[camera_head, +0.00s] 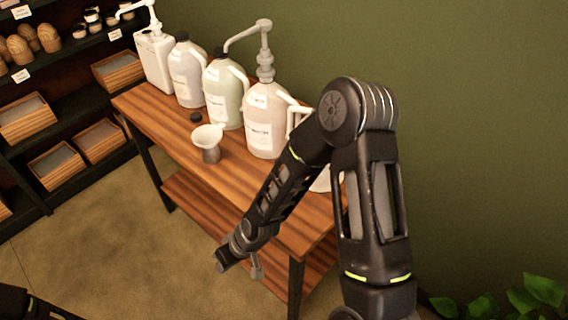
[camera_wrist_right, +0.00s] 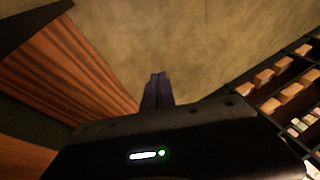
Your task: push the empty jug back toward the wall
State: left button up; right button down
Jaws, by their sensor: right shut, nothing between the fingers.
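Several jugs stand upright in a row on the wooden table; which is empty I cannot tell. From the left they are a square white canister with a pump (camera_head: 154,62), a pale grey jug (camera_head: 186,77), a pale green jug (camera_head: 223,97) and a pinkish jug with a grey pump (camera_head: 264,125). A white thing (camera_head: 321,182) at the right is mostly hidden behind my right arm. My right gripper (camera_head: 222,263) is shut and empty, in front of the table's front edge and apart from the jugs. Its closed fingers show in the wrist view (camera_wrist_right: 157,90). My left gripper is out of view.
A white funnel (camera_head: 207,134) on a grey base and a dark cap (camera_head: 196,117) sit on the table (camera_head: 185,165). The green wall (camera_head: 460,120) is behind; shelves (camera_head: 75,105) stand left. Floor in front is clear.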

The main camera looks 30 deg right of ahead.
jog(key=w+d+r+n+h+b, duration=0.1)
jog(key=w+d+r+n+b, duration=0.2)
jog(key=w+r, duration=0.35)
jog(key=w+d+r+n+h, duration=0.1)
jog(key=w+d+r+n, duration=0.35)
jog(key=r+n, duration=0.2)
jog(key=s+d+r+n+g+h+b, duration=0.1)
jog(key=s+d+r+n+h, duration=0.1)
jog(key=d+r+n, duration=0.3)
jog(key=s+d+r+n+g+h+b, duration=0.1)
jog(key=s+d+r+n+h, duration=0.2)
jog(key=d+r, duration=0.6)
notch_tip(320, 180, up, 3)
jog(key=shift+s+r+n, duration=0.15)
jog(key=shift+s+n, duration=0.5)
jog(key=shift+n, duration=0.4)
jog(key=w+d+f+p, duration=0.1)
jog(key=w+d+f, duration=0.1)
jog(key=d+f, duration=0.4)
jog(key=shift+a+x, duration=0.4)
jog(key=shift+x, duration=1.45)
